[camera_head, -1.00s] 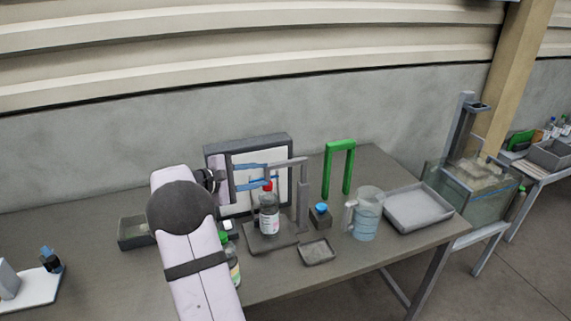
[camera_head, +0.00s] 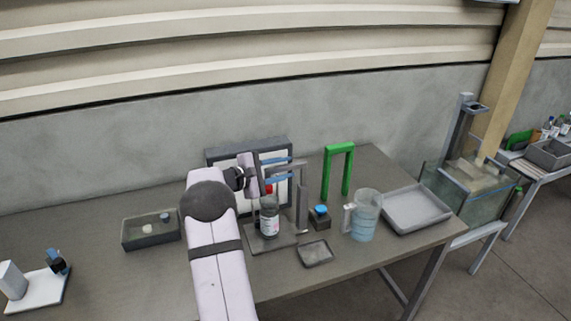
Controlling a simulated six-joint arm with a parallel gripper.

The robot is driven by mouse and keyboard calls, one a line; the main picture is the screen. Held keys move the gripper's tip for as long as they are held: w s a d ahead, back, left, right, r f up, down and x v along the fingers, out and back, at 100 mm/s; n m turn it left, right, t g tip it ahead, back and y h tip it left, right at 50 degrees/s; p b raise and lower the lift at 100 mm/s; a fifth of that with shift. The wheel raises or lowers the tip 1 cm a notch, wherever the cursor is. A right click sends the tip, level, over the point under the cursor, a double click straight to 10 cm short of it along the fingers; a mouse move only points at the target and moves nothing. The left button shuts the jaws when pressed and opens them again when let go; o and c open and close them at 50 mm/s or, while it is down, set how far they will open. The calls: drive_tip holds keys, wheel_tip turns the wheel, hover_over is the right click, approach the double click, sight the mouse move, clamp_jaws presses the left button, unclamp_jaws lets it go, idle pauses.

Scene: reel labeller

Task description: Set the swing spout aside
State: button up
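The grey swing spout (camera_head: 303,207) has an upright post and a level arm reaching left over a red-capped bottle (camera_head: 269,223) on a dark base. My gripper (camera_head: 290,168) comes in from the left at the height of the spout's arm. Its two blue-edged fingers are apart, one above the other, and overlap the spout's arm in the picture. I cannot tell whether they touch it. My arm hides part of the bench left of the bottle.
A framed white panel (camera_head: 220,155) stands behind. To the right are a blue-capped block (camera_head: 320,216), a green arch (camera_head: 326,177), a jug of water (camera_head: 364,217) and an empty grey tray (camera_head: 417,209). A small dish (camera_head: 316,253) lies in front; a bin (camera_head: 151,241) stands left.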

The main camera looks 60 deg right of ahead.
drive_tip(key=shift+s+d+f, duration=0.1)
drive_tip(key=shift+s+d, duration=0.1)
drive_tip(key=shift+d, duration=0.15)
clamp_jaws()
